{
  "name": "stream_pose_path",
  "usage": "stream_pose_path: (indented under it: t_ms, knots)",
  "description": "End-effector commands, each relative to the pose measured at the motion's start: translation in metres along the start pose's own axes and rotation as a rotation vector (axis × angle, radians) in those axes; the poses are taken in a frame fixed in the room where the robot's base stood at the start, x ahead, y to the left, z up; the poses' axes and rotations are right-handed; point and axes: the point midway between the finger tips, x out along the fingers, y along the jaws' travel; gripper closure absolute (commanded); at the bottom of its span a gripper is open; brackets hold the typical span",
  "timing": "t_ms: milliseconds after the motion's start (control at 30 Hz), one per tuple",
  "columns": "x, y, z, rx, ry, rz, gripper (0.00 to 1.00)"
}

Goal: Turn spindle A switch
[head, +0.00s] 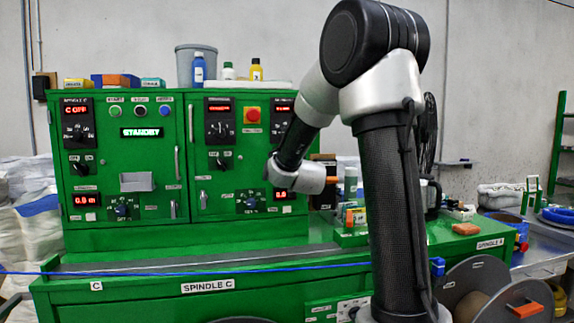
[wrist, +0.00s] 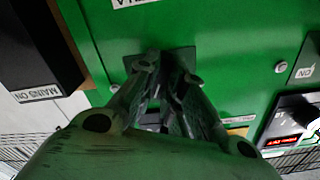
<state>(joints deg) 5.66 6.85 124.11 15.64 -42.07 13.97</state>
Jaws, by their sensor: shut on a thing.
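In the wrist view my gripper (wrist: 164,72) is shut at a dark square plate (wrist: 178,56) on the green panel. The switch handle at the plate is hidden by the fingers, so its angle cannot be told, nor can I read a name for it. In the head view my arm covers the place where my gripper works, and the gripper does not show. A "SPINDLE A" label (head: 490,244) is on the bench at the right, apart from the panel.
The green control panel (head: 155,185) carries several other knobs, buttons and red displays. A blue cable (head: 200,271) runs along the bench front. Bottles and orange blocks stand on the bench right of the panel. In the wrist view a dark box (wrist: 40,48) is close at the left.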

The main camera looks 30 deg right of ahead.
Motion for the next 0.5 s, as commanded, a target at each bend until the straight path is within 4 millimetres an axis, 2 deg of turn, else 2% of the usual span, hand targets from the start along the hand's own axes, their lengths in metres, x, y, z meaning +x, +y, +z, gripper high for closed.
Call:
stream_pose_path:
  t_ms: [500]
  knots:
    - [0.0007, -0.0007, 0.0008, -0.432, -0.002, -0.001, 1.00]
